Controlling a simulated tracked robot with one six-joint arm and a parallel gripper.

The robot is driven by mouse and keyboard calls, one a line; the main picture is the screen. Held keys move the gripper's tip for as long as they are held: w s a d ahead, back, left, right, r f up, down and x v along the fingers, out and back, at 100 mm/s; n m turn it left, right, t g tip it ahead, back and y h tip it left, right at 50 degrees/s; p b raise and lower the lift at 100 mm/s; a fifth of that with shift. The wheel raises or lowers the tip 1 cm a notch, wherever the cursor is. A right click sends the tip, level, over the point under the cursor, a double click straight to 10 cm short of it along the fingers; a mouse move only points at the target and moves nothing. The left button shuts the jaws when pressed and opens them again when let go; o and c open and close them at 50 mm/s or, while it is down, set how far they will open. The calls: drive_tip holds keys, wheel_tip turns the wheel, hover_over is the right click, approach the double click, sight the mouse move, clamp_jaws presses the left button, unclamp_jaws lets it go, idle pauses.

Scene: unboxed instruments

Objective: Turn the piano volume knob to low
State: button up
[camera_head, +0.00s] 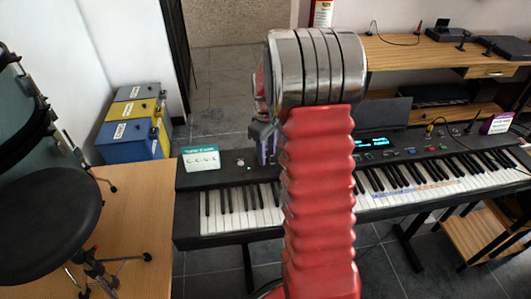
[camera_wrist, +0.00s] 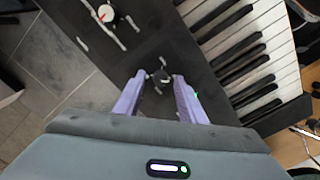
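The black piano (camera_head: 225,178) spans the middle of the head view. My gripper (camera_wrist: 160,78) has two purple fingers, which stand apart. In the wrist view, a small dark knob (camera_wrist: 161,76) with white marks around it appears between the fingertips, with gaps on both sides. I cannot tell whether the fingers reach down around it or hover above. A white knob with a red pointer (camera_wrist: 106,13) sits farther up the panel. No label tells me which is the volume knob. In the head view my gripper (camera_head: 263,143) is over the panel, partly hidden by my red arm.
A card with letters (camera_head: 201,159) stands on the piano's left end. Piano keys (camera_wrist: 247,50) lie right of the fingers in the wrist view. A round black seat (camera_head: 45,222), a wooden surface (camera_head: 130,225) and colored boxes (camera_head: 130,135) are at left. A wooden desk (camera_head: 410,52) stands behind.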

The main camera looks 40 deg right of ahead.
drive_tip(key=shift+c, duration=0.2)
clamp_jaws()
drive_tip(key=shift+a, duration=0.15)
